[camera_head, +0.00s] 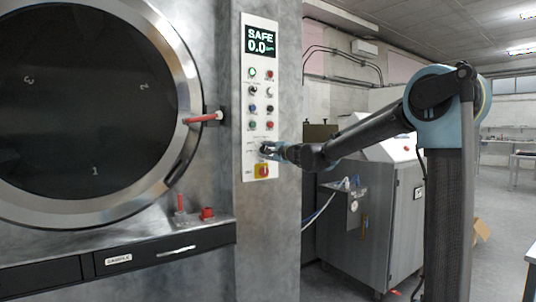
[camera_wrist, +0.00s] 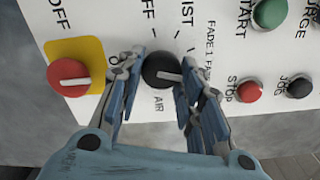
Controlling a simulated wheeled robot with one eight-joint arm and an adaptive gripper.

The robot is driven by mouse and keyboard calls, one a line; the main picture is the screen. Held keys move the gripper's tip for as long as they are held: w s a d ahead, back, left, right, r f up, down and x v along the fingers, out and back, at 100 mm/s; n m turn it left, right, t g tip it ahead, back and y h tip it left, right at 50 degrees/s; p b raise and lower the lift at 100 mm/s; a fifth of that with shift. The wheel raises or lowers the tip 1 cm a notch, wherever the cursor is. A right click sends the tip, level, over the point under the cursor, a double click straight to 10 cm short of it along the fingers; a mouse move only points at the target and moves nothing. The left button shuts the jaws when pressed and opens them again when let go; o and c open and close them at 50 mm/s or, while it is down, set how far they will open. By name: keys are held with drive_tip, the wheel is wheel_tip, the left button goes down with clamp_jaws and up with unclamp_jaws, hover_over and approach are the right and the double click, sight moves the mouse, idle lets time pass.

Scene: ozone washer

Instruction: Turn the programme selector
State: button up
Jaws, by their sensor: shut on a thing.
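The programme selector (camera_wrist: 161,70) is a round black knob with a light pointer line, on the white control panel (camera_head: 259,100). Labels such as "OFF", "MIST" and "AIR" stand around it. In the wrist view my gripper (camera_wrist: 160,85) has one finger on each side of the knob and is shut on it. The pointer line points to the right in that view. In the head view my gripper (camera_head: 272,150) reaches the lower part of the panel from the right, and the knob is mostly hidden there.
A red switch (camera_wrist: 68,77) on a yellow plate sits close beside the left finger. A green button (camera_wrist: 270,13), a red button (camera_wrist: 249,91) and a black button (camera_wrist: 299,87) lie to the right. The display (camera_head: 261,41) reads "SAFE 0.0". A large round door (camera_head: 188,70) is at left.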

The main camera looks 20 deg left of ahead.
drive_tip(key=shift+s+f+m, duration=0.1)
drive_tip(key=shift+m, duration=0.9)
drive_tip(key=o, duration=1)
drive_tip(key=shift+o, duration=0.2)
drive_tip(key=v, duration=1.2)
drive_tip(key=shift+c, duration=0.2)
